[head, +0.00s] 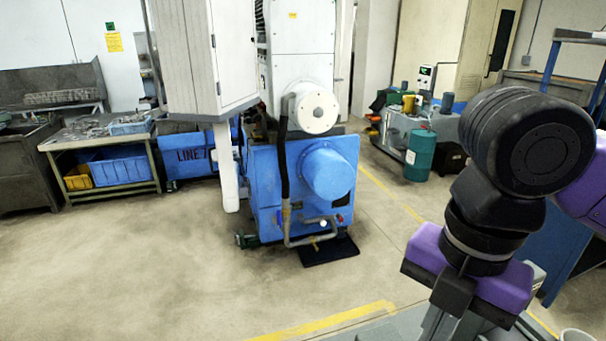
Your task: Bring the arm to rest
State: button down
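My arm is at the right side of the head view, with purple links and thick black joints. It comes in from the right edge and bends down at a large black joint. My gripper (467,285) seems to be the wide purple block with black parts below the wrist, pointing down over a grey surface. Its fingertips are not clear, so I cannot tell whether it is open or shut. I see no object held in it.
A blue and white grinding machine (265,190) stands in the middle. A bench with blue and yellow bins (120,167) is at left. A teal drum (420,155) stands behind my arm, and a blue frame (563,245) is at right. The floor (140,270) at left front is clear.

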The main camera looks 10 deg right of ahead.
jog(key=w+a+r+m+t+y, duration=0.25)
jog(key=a+y, duration=0.25)
jog(key=a, duration=0.3)
jog(key=w+a+r+m+t+y, duration=0.1)
jog(key=w+a+m+t+y, duration=0.1)
jog(key=a+m+y, duration=0.35)
jog(key=w+a+r+m+t+y, duration=0.1)
jog(key=w+a+r+t+y, duration=0.2)
jog(key=a, duration=0.6)
jog(key=s+d+f+m+t+h, duration=0.3)
jog(key=d+f+m+t+h, duration=0.25)
jog(key=f+m, duration=0.35)
jog(key=s+d+f+m+t+h, duration=0.2)
jog(key=d+f+m+t+h, duration=0.3)
jog(key=f+m, duration=0.4)
jog(key=s+d+f+g+h, duration=0.15)
jog(key=s+d, duration=0.25)
jog(key=s, duration=0.4)
jog(key=s+d+f+n+g+h, duration=0.1)
jog(key=s+d+f, duration=0.3)
jog(key=s, duration=0.5)
jog(key=s+d+f+g+h, duration=0.1)
jog(key=s+d+f, duration=0.1)
jog(key=s+d, duration=0.45)
notch_tip(320, 180, down, 6)
jog(key=s+a+b, duration=0.1)
jog(key=b, duration=0.5)
jog(key=shift+s+a+f+b, duration=0.15)
jog(key=shift+s+a+b, duration=0.1)
jog(key=shift+b, duration=0.15)
